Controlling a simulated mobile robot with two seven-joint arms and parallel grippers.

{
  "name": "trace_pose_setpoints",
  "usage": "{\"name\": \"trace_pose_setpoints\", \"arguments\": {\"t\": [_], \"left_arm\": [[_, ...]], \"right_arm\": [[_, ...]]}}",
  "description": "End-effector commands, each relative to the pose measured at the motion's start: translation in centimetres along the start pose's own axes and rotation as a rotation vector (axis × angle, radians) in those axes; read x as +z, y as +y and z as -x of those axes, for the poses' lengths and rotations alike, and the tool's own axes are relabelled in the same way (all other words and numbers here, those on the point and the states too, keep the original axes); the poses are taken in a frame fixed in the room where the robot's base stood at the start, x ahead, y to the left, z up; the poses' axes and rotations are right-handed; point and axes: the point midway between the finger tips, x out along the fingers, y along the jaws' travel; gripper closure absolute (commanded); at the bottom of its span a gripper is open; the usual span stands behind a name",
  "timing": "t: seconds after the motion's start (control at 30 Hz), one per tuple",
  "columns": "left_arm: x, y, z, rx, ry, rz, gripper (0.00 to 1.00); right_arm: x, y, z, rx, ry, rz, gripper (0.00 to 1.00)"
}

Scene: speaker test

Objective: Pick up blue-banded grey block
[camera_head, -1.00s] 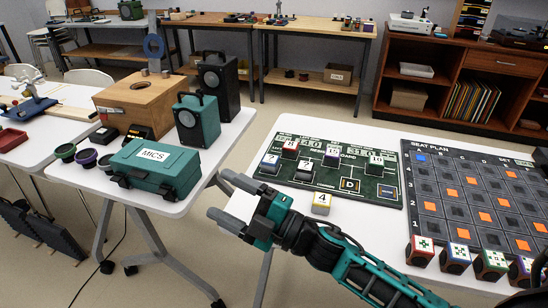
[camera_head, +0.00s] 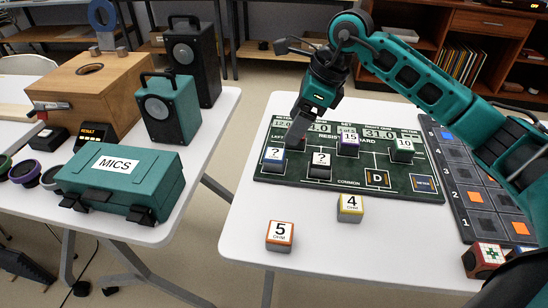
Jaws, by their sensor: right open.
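A grey block with a blue band and a "?" on top (camera_head: 273,158) sits at the left of the dark green resistor board (camera_head: 410,185). A second "?" block with a black band (camera_head: 320,164) stands to its right. My right gripper (camera_head: 298,130) points down over the board's left part, just behind and right of the blue-banded block. It is open, and its fingers overlap each other in the view. They partly hide a block behind the blue-banded one. I cannot tell whether they touch anything. My left gripper is not in view.
On the white table, an orange-banded "5" block (camera_head: 280,236) and a yellow-banded "4" block (camera_head: 350,208) stand in front of the board. Blocks marked "15" (camera_head: 348,142) and "10" (camera_head: 403,149) stand on it. A teal MICS case (camera_head: 122,180) is on the left table.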

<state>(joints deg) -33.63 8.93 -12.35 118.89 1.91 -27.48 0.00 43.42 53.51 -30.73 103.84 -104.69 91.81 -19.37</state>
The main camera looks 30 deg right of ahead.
Motion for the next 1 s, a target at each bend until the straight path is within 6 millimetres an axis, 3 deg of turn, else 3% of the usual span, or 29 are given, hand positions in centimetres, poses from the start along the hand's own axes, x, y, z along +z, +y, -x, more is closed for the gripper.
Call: {"name": "trace_pose_setpoints", "arguments": {"t": [0.03,0.2,0.47,0.8,1.0], "left_arm": [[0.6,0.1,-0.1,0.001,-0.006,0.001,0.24],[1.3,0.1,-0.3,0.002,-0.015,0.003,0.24],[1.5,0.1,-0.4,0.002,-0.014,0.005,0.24],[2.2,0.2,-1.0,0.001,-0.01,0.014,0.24],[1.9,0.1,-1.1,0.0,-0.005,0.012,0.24]], "right_arm": [[0.0,0.1,-1.4,0.007,-0.002,-0.001,0.23],[0.0,0.1,-4.2,0.006,-0.003,0.0,0.23],[0.0,0.1,-5.8,0.005,-0.004,-0.001,0.23],[-0.3,0.2,-10.3,0.006,-0.005,-0.002,0.23],[-0.3,0.2,-10.5,0.004,-0.005,0.0,0.23]]}}
